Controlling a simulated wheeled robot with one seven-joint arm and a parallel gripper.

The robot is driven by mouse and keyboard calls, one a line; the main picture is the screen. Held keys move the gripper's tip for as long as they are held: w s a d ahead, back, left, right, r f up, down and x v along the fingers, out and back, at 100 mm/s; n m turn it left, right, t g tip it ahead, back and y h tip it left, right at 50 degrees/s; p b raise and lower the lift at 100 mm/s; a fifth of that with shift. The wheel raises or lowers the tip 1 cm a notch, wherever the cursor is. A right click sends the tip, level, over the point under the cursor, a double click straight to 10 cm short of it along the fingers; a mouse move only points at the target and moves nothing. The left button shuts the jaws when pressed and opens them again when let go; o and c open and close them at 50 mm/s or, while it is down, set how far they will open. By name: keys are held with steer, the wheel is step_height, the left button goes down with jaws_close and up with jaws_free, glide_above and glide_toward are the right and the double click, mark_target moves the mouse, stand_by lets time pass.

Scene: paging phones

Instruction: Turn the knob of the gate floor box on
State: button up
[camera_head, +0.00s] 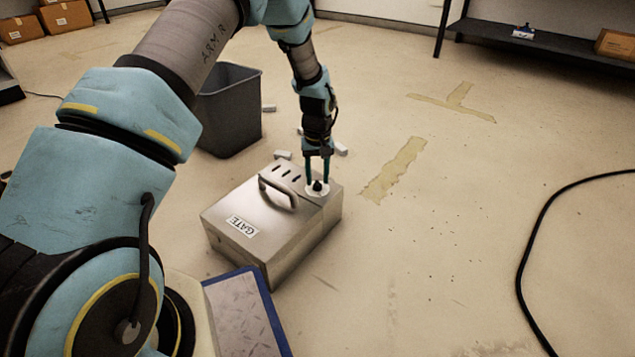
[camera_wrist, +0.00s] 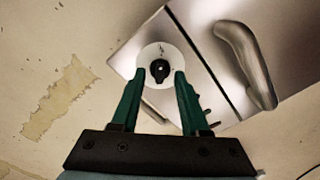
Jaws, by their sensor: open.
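The gate floor box (camera_head: 257,235) is a metal box on the floor with a GATE label, a handle (camera_head: 278,192) and slots on top. Its knob (camera_head: 317,186) is small and black on a round white dial. In the wrist view the knob (camera_wrist: 160,70) sits on the white dial near the box's corner, between my fingertips. My gripper (camera_head: 318,178) points down at the knob, with its two green fingers open on either side of it. In the wrist view my gripper (camera_wrist: 160,78) shows a gap around the knob. I cannot tell whether either finger touches it.
A dark grey bin (camera_head: 232,112) stands behind the box. Small grey blocks (camera_head: 283,155) lie near the box's back edge. A blue-edged panel (camera_head: 242,315) is in front. A black cable (camera_head: 525,255) curves across the floor at right. The floor right of the box is clear.

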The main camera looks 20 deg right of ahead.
steer(key=shift+f, duration=0.2)
jaws_close()
stand_by(0.3)
